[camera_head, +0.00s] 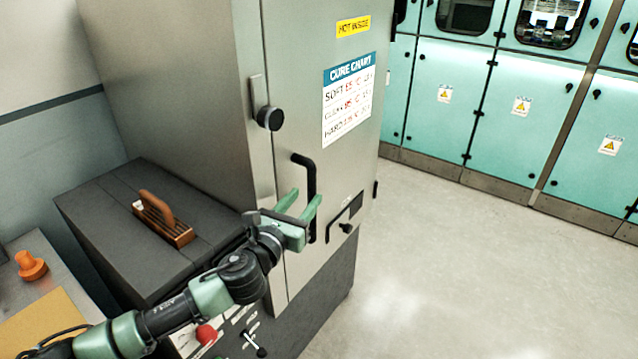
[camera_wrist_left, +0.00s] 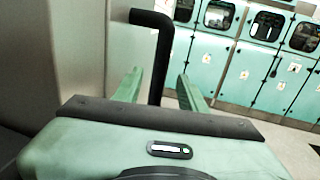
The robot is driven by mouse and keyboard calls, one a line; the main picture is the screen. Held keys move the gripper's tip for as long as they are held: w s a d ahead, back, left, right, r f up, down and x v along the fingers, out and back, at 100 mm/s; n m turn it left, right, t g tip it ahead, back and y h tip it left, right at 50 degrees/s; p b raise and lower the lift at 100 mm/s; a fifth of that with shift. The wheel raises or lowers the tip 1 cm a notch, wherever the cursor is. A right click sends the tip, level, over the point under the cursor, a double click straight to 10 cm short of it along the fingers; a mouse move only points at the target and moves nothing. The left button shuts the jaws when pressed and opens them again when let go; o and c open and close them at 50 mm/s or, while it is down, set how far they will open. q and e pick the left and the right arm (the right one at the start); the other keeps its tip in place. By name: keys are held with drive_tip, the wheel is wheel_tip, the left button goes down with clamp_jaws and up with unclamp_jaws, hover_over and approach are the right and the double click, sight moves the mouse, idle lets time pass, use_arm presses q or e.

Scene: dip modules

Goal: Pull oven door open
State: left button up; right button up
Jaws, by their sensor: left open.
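The oven is a tall grey metal cabinet whose door (camera_head: 300,100) carries a yellow "HOT INSIDE" label and a "CURE CHART" sign. The door looks shut. Its black bar handle (camera_head: 310,180) stands upright on the door's left part; it also shows in the left wrist view (camera_wrist_left: 159,60). My left gripper (camera_head: 304,202) is open at the handle's lower part. In the left wrist view the handle stands between the two green fingers (camera_wrist_left: 158,90), with gaps on both sides. The handle's lower end is hidden there. My right gripper is not in view.
A dark box (camera_head: 110,205) with a wooden-handled brush (camera_head: 165,218) on top stands left of the oven. An orange knob-like object (camera_head: 30,265) sits on a bench at left. Teal cabinets (camera_head: 440,100) line the back. The floor (camera_head: 450,260) right of the oven is clear.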

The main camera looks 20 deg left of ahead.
use_arm(q)
drive_tip(key=w+d, duration=0.1)
drive_tip(key=w, duration=0.6)
drive_tip(key=shift+w+p, duration=0.35)
drive_tip(key=shift+p, duration=0.05)
drive_tip(key=shift+c, duration=0.2)
clamp_jaws()
drive_tip(key=shift+f, duration=0.1)
idle(0.8)
